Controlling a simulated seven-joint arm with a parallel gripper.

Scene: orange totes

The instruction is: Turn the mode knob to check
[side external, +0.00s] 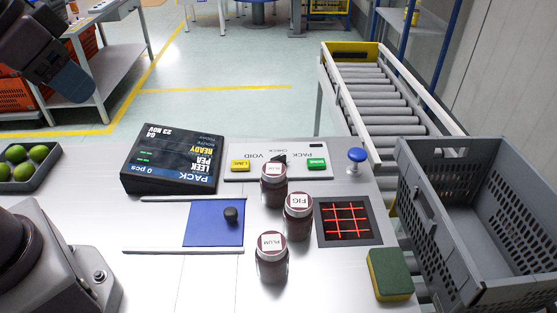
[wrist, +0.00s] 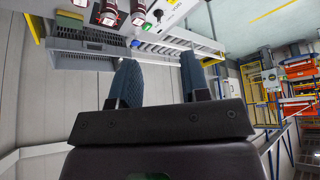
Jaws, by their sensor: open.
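The mode knob (side external: 280,158) is a small black knob on a white control panel (side external: 236,176), which is marked VOID, CHECK and PACK. A dark-lidded jar (side external: 273,187) stands in front of the knob and hides part of it, so I cannot tell which mark it points to. My gripper (wrist: 158,62) is open and empty in the wrist view, its two blue-grey fingers apart. In the side view my arm reaches in at the upper left, well away from the panel. The panel (wrist: 172,10) also shows at the top of the wrist view.
Jars labelled FIG (side external: 298,218) and PLUM (side external: 271,259) stand near the panel. A black display (side external: 172,158) is left of it, a blue mushroom button (side external: 356,157) right. A grey crate (side external: 490,285), a sponge (side external: 390,274) and a roller conveyor (side external: 375,98) lie right.

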